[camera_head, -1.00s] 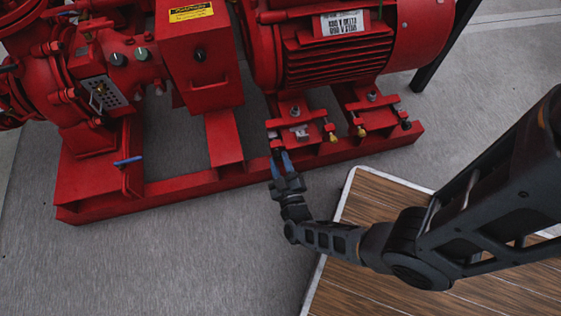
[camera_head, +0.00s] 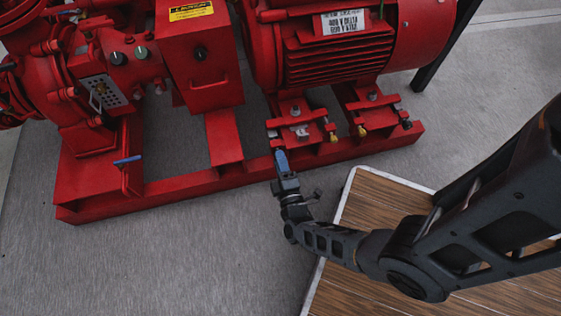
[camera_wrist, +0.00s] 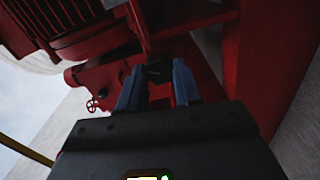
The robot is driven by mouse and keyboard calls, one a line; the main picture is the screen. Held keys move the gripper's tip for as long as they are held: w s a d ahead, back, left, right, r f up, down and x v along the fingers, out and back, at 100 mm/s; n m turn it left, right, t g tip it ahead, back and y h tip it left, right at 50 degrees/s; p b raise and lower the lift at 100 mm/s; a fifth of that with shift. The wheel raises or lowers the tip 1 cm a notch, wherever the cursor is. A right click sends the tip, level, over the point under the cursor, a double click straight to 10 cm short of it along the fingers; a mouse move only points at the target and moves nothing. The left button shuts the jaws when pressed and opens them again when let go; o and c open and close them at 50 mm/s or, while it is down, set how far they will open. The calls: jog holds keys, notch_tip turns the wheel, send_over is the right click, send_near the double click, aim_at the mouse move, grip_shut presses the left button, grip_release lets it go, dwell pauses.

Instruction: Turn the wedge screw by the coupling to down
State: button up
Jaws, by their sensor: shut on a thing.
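The wedge screw by the coupling is at the left end of the left motor foot, where the fingers meet the red bar. In the wrist view its dark head (camera_wrist: 157,72) shows between the blue fingertips, too dark to read its angle. My gripper (camera_head: 281,157) is shut on this screw from the front. In the head view its fingers line up one behind the other and cover most of the screw. Both fingers show in the wrist view (camera_wrist: 158,84), one on each side of the dark head.
The red motor (camera_head: 335,55) stands above the foot on the red base frame (camera_head: 230,178). Another screw with a brass-coloured end (camera_head: 333,137) is to the right. A wood-topped platform (camera_head: 350,215) lies below my arm. Grey floor (camera_head: 190,240) is clear at lower left.

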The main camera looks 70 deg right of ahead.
jog(key=n, duration=0.5)
jog(key=shift+a+f+n, duration=0.1)
jog(key=shift+n, duration=0.2)
dwell(0.4)
jog(key=o, duration=1)
jog(key=shift+o, duration=0.2)
jog(key=v, duration=0.7)
jog(key=shift+s+a, duration=0.25)
jog(key=shift+a, duration=0.05)
